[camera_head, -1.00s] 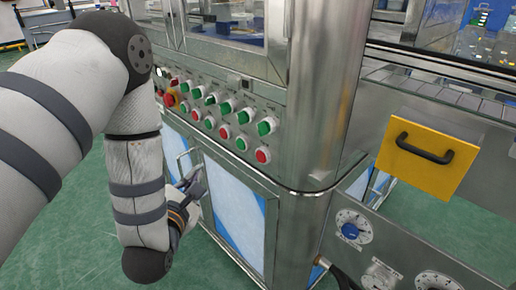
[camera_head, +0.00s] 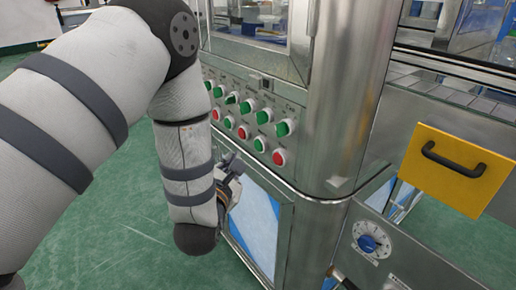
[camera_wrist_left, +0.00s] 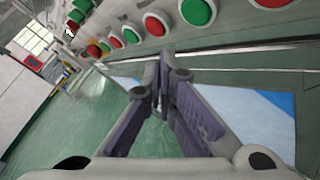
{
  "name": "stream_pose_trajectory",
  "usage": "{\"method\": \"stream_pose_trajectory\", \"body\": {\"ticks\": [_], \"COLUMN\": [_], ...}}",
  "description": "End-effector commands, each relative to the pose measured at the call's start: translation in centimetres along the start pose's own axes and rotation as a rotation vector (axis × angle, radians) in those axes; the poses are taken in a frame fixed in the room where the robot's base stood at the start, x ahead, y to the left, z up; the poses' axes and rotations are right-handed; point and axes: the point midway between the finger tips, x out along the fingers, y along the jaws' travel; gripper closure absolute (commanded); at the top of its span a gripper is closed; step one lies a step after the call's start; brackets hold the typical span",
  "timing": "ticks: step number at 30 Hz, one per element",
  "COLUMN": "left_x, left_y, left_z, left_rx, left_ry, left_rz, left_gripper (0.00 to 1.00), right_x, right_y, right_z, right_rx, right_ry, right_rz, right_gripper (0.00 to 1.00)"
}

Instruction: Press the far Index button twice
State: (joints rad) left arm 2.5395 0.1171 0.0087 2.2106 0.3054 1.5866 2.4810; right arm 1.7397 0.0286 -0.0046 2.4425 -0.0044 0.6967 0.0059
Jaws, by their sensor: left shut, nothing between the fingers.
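Nearest are a green button (camera_head: 284,128) and a red button (camera_head: 279,157). My arm hides the panel's far left end. My left gripper (camera_head: 232,165) is shut and empty, below the button rows and in front of the cabinet door. In the left wrist view, its fingertips (camera_wrist_left: 160,75) meet below the buttons, apart from them. My right gripper is not in view.
A cabinet door (camera_head: 252,225) with a pale blue panel is under the buttons. A rounded steel corner post (camera_head: 345,95) stands to the right. A yellow plate with a black handle (camera_head: 455,165) and a dial (camera_head: 370,240) are farther right. Green floor is open at left.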

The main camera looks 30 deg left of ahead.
Motion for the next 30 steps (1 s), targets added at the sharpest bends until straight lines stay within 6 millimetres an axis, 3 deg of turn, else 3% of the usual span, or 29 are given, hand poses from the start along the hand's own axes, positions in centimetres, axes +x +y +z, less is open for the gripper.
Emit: {"method": "stream_pose_trajectory", "body": {"ticks": [9, 30], "left_x": [2.3, 2.5], "left_y": [-1.7, -1.8], "left_z": [1.7, 1.9], "left_rx": [-0.002, -0.001], "left_ry": [-0.001, 0.000], "left_rz": [-0.001, -0.001], "left_gripper": [1.00, 1.00], "right_x": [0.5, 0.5], "right_y": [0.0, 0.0], "right_z": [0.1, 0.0], "right_rx": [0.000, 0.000], "right_ry": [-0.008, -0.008], "right_rz": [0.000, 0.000], "right_gripper": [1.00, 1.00]}}
